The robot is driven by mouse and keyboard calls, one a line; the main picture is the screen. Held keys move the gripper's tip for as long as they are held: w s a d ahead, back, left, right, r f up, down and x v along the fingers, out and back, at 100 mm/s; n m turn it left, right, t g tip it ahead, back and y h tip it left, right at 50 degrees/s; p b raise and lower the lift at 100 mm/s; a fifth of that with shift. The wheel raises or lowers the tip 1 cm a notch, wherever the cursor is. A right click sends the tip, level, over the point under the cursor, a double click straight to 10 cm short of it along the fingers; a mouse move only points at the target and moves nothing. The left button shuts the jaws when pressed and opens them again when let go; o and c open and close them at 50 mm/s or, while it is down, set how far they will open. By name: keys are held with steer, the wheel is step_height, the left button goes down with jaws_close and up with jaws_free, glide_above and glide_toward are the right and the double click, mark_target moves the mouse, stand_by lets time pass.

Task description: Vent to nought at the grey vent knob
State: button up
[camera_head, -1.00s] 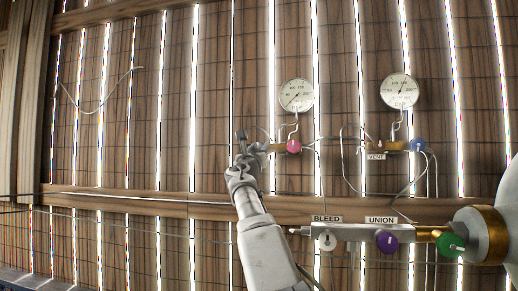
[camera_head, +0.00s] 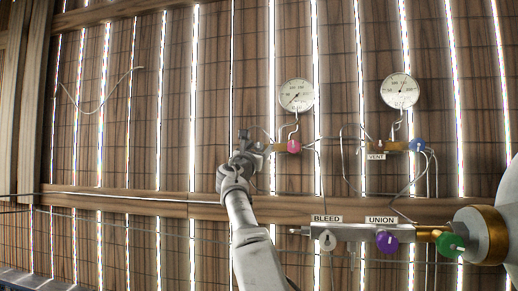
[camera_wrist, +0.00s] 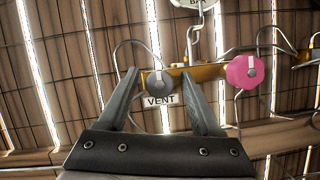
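The grey vent knob (camera_wrist: 158,83) sits on a brass fitting in the wrist view, above a VENT label (camera_wrist: 160,100). My gripper (camera_wrist: 160,73) is open, one finger to each side of the knob in the picture. The gap looks wider on the right; I cannot tell whether either finger touches it. In the head view my gripper (camera_head: 250,142) is at the left end of the left brass fitting and hides this knob. The left gauge (camera_head: 296,95) hangs above this fitting; its reading is too small to tell.
A pink knob (camera_wrist: 245,72) is close to the right finger. A second gauge (camera_head: 399,91), another VENT label (camera_head: 376,156) and a blue knob (camera_head: 417,145) are farther right. Thin pipes cross the slatted wall.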

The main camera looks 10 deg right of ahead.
steer(key=shift+f, duration=0.1)
steer(key=b+v, duration=0.1)
steer(key=b, duration=0.1)
steer(key=shift+s+a+f+b, duration=0.2)
steer(key=shift+s+f+b, duration=0.05)
steer(key=shift+b, duration=0.15)
steer(key=b+v, duration=1.3)
steer(key=v, duration=0.2)
steer(key=shift+s+a+b, duration=0.2)
steer(key=shift+s+b, duration=0.1)
steer(key=shift+s+r, duration=0.1)
